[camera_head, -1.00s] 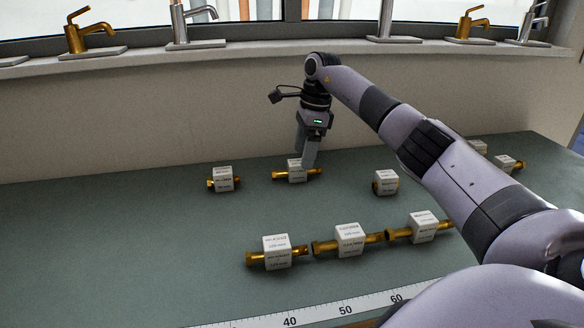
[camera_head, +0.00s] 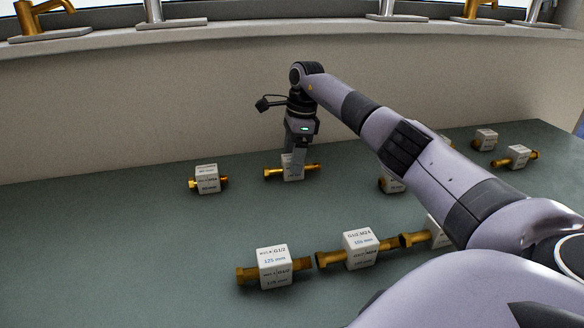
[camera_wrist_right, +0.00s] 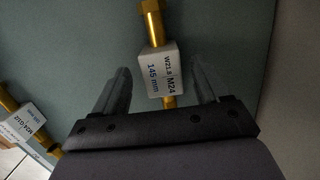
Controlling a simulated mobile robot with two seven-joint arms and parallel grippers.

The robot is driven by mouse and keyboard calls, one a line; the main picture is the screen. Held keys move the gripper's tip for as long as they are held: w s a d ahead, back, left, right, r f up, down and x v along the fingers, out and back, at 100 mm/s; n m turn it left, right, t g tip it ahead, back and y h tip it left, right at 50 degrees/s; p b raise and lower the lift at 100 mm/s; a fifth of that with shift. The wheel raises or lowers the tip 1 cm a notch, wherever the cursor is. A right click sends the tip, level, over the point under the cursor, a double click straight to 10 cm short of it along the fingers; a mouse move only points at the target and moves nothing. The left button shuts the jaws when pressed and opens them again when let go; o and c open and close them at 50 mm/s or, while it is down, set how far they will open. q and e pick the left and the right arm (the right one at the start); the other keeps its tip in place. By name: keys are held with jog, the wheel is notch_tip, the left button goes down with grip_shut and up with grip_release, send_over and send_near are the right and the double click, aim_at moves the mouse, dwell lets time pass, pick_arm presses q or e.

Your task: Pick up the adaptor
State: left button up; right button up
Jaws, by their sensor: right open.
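Several brass adaptors with white label blocks lie on the green table. One adaptor (camera_head: 292,170) lies in the back row, directly at my right gripper (camera_head: 296,160). In the right wrist view the same adaptor (camera_wrist_right: 160,72) has a block reading "W21.8 M24" and "145 mm". Its block lies between the two fingers of my open right gripper (camera_wrist_right: 160,88), with a visible gap on each side. The lower part of the adaptor is hidden behind the gripper body. My left gripper does not show.
Another adaptor (camera_head: 207,180) lies to the left in the back row. In the front row are adaptors reading "125 mm" (camera_head: 274,267) and "105 mm" (camera_head: 361,249). My arm partly covers others on the right. Taps (camera_head: 47,16) stand on the ledge (camera_head: 120,38) behind. The front left of the table is bare.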

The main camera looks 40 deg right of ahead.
aim_at(283, 170)
jog(key=f, duration=0.3)
jog(key=shift+w+a, duration=0.15)
jog(key=shift+w, duration=0.05)
jog(key=c, duration=1.2)
jog(key=shift+o, duration=0.2)
jog(key=shift+r, duration=0.1)
